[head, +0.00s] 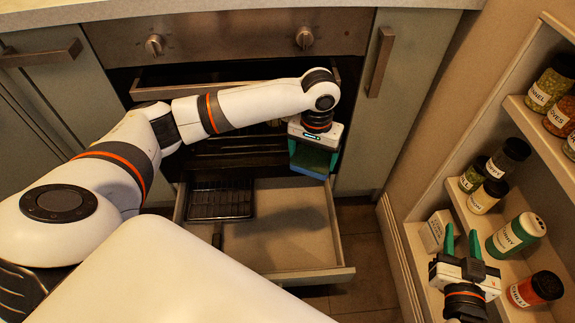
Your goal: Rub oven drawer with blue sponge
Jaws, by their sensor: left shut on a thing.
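The oven drawer (345,275) is pulled out below the oven, with a dark rack (221,199) in its left back part. My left gripper (314,160) points down over the drawer's right back part. It is shut on the blue sponge (308,173), which shows only as a blue strip beneath the green fingers. I cannot tell whether the sponge touches the drawer. My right gripper (461,240) is at the lower right, in front of the shelves, with its green fingers apart and nothing seen between them.
Spice jars stand on the shelf unit (450,190) at the right, including a green-labelled jar (515,235) and a red one (535,289) close to my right gripper. A white box (435,231) is beside its fingers. Grey cabinets flank the oven. The drawer's middle is bare.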

